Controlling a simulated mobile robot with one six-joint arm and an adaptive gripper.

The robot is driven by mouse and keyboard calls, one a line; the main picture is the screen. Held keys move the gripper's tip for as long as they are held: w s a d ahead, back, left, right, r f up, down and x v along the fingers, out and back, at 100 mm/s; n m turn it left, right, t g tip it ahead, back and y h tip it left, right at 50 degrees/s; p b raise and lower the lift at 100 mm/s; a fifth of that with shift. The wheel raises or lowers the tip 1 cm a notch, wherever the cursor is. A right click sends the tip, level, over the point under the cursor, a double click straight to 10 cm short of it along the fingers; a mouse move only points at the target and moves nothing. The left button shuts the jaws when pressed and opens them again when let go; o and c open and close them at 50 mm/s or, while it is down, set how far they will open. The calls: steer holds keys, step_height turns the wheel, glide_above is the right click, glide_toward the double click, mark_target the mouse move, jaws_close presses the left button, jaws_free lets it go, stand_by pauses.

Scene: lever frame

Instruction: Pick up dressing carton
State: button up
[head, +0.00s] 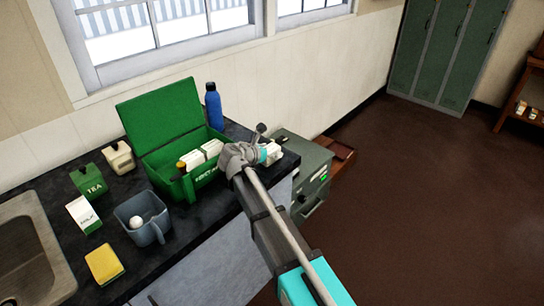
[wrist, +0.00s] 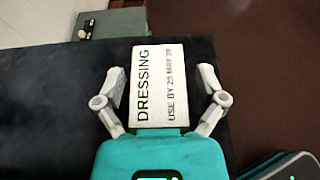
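The dressing carton (wrist: 158,85) is a white box printed "DRESSING" and "USE BY", with the rest of its date too small to read surely. It lies on the dark worktop (wrist: 50,115) near its right end. My gripper (wrist: 160,78) is open, with one finger on each side of the carton and a visible gap at both sides. In the head view, the carton (head: 273,148) shows as a small white patch at the end of my arm, partly hidden by the gripper.
An open green first aid box (head: 160,178) holding white cartons stands left of my gripper. A blue bottle (head: 213,107) stands behind it. A tea box (head: 89,180), milk carton (head: 83,214), grey jug (head: 143,219) and sponge (head: 104,264) are farther left. A grey-green cabinet (head: 303,165) stands beyond the worktop's end.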

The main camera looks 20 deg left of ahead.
steer(key=c, duration=0.7)
steer(key=shift+o, duration=0.2)
steer(key=shift+r, duration=0.25)
step_height(320, 180, up, 2)
steer(key=p, duration=0.2)
steer(key=shift+r+p, duration=0.1)
steer(key=shift+p, duration=0.25)
steer(key=s+d+r+p, duration=0.2)
steer(key=s+r+p, duration=0.8)
steer(key=s, duration=0.4)
steer(key=shift+r, duration=0.15)
